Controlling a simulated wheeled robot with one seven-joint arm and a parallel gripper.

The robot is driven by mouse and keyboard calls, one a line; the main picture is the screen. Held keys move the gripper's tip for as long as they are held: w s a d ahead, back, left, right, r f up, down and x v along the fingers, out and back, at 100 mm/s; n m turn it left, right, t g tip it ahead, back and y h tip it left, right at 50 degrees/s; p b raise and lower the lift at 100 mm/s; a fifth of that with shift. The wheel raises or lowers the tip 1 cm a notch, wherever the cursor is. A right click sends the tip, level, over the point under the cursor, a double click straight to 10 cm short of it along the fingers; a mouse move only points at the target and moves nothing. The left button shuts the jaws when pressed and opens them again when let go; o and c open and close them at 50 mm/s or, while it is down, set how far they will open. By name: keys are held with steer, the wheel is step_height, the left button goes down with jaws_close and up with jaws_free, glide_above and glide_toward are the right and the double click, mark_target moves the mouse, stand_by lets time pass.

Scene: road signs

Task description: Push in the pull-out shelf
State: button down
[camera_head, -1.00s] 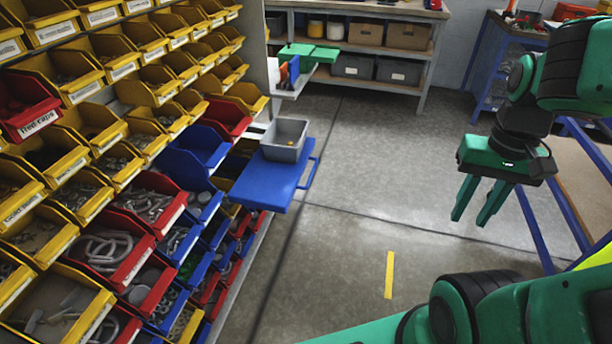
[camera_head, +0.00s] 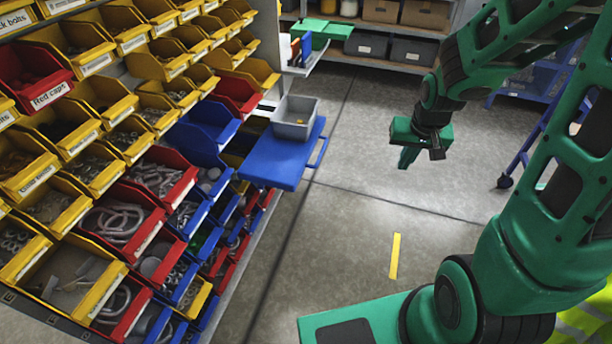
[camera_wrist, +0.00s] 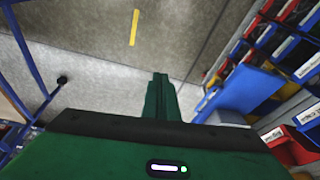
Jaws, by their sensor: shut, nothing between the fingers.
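The blue pull-out shelf (camera_head: 272,164) sticks out from the bin rack into the aisle, with a blue bar handle (camera_head: 318,152) along its outer edge.
The bin rack (camera_head: 100,130) with yellow, red and blue bins fills the left. Small side shelves (camera_head: 303,62) hold green and blue items behind the pull-out shelf. The floor between shelf and gripper is clear.

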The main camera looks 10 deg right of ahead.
steer(key=w+a+f+t+y, duration=0.1)
steer(key=w+a+f+t, duration=0.1)
steer(key=w+a+f, duration=0.45)
steer(key=t+y, duration=0.2)
steer(key=y, duration=0.1)
glide_toward(300, 178)
steer(key=shift+x, duration=2.3)
steer(key=shift+w+d, duration=0.1)
